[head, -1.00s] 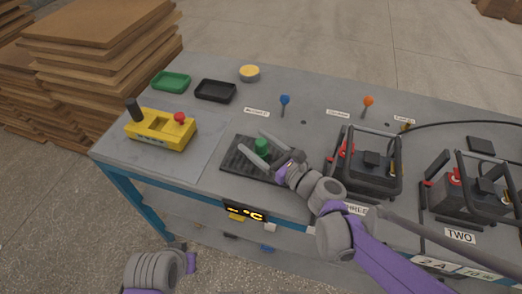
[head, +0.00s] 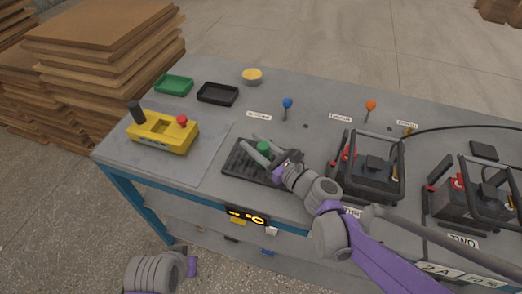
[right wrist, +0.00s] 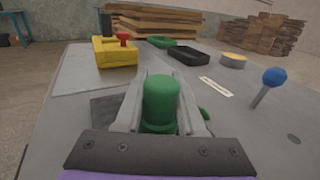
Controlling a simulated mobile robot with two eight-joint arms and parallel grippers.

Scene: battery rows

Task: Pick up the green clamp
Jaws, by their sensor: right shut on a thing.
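The green clamp (head: 264,147) stands on a dark ribbed mat (head: 237,165) near the front edge of the bench. My right gripper (head: 268,150) has its two grey fingers on either side of the clamp. In the right wrist view the clamp (right wrist: 160,102) shows as a round green top between the fingers (right wrist: 160,95), with a small green part outside the right finger. The fingers are shut on it. Its lower part is hidden. Part of my left arm shows low at the left, but its gripper fingers are not in view.
A yellow box (head: 163,132) with a red knob is left of the mat. Green (head: 173,85) and black (head: 218,93) trays and a yellow round dish (head: 252,76) lie behind. A blue-knobbed lever (head: 287,104) stands beyond the gripper; caged batteries (head: 368,165) stand right.

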